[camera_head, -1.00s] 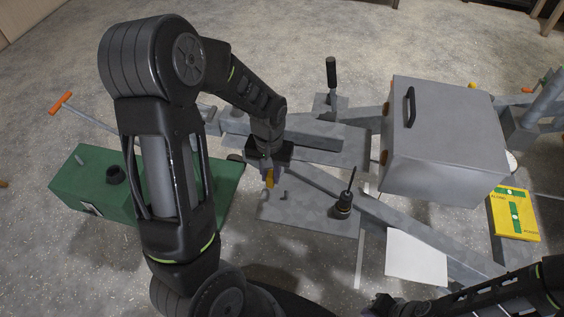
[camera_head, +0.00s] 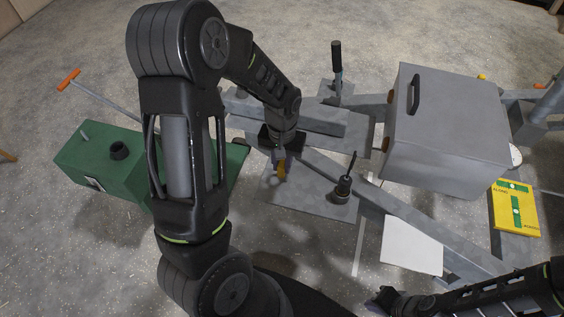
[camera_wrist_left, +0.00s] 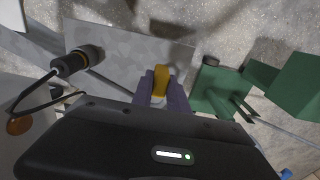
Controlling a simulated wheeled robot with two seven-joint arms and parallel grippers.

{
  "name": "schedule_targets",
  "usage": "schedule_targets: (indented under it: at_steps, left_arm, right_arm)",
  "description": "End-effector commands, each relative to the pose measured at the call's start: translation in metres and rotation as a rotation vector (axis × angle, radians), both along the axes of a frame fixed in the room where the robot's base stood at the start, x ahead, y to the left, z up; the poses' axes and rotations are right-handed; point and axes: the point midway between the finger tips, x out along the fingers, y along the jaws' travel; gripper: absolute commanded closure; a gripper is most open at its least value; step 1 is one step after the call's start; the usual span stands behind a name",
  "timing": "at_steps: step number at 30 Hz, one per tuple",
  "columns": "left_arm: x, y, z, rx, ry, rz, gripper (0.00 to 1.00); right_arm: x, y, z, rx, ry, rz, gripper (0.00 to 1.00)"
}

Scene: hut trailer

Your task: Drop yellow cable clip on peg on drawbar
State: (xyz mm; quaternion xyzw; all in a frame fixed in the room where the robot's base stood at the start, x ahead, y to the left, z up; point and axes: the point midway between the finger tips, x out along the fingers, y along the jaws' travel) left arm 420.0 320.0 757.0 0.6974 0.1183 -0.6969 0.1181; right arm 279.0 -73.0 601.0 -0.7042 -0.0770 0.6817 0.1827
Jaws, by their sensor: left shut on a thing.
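The yellow cable clip (camera_head: 282,169) is held between the fingers of my left gripper (camera_head: 279,155), above the grey metal plate (camera_head: 318,206) of the drawbar. In the left wrist view the clip (camera_wrist_left: 161,79) shows between the two purple-grey fingertips (camera_wrist_left: 161,90), with the plate behind it. My left gripper is shut on the clip. The peg is hard to make out; the gripper and clip may hide it. My right gripper (camera_head: 392,299) is low in the head view, away from the plate; its jaws are too dark to read.
A black connector (camera_head: 342,187) with a cable stands on the plate, right of the clip. A grey box (camera_head: 445,130) with a handle stands further right. A green box (camera_head: 105,165) is at left, a white sheet (camera_head: 411,247) at lower right, and a yellow panel (camera_head: 515,208) at far right.

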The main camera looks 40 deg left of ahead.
Motion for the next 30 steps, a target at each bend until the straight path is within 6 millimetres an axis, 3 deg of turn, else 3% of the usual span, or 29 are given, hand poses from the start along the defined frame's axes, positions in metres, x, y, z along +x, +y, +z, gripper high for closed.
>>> schedule_targets:
  at_steps: [30]
  left_arm:
    - [0.0, 0.0, -0.097, 0.0, 0.0, 0.0, 1.0]
  right_arm:
    - [0.001, -0.001, -0.077, -0.002, -0.003, 0.001, 1.0]
